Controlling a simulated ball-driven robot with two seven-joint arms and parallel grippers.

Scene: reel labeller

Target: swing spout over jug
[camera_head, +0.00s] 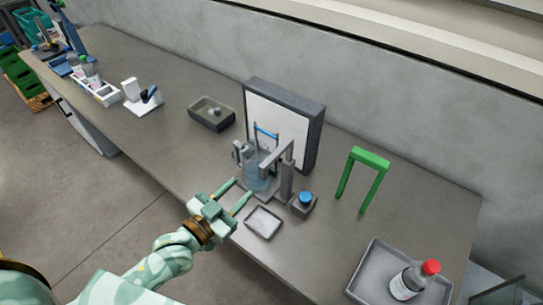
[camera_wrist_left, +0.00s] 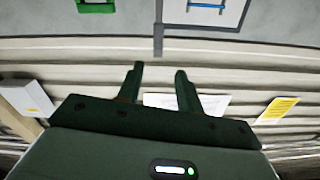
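A clear bluish jug (camera_head: 257,180) stands on the bench under a grey dispenser (camera_head: 287,180) with an upright post. Its grey spout arm (camera_head: 274,156) reaches from the post top toward the left, close above or beside the jug; I cannot tell whether its end is over the opening. My left gripper (camera_head: 243,187) is open just in front of the jug, with no contact clear. In the left wrist view its two fingers (camera_wrist_left: 159,70) are apart with nothing between them. A grey bar (camera_wrist_left: 158,28), likely the dispenser's, shows beyond the fingertips. My right gripper is not in view.
A framed white board (camera_head: 283,125) stands behind the dispenser. A blue-capped item (camera_head: 306,198) and a small tray (camera_head: 263,222) are close by. A green arch (camera_head: 365,173) stands right, and a red-capped bottle (camera_head: 409,283) sits in a grey tray (camera_head: 372,267). A grey box (camera_head: 211,124) is left.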

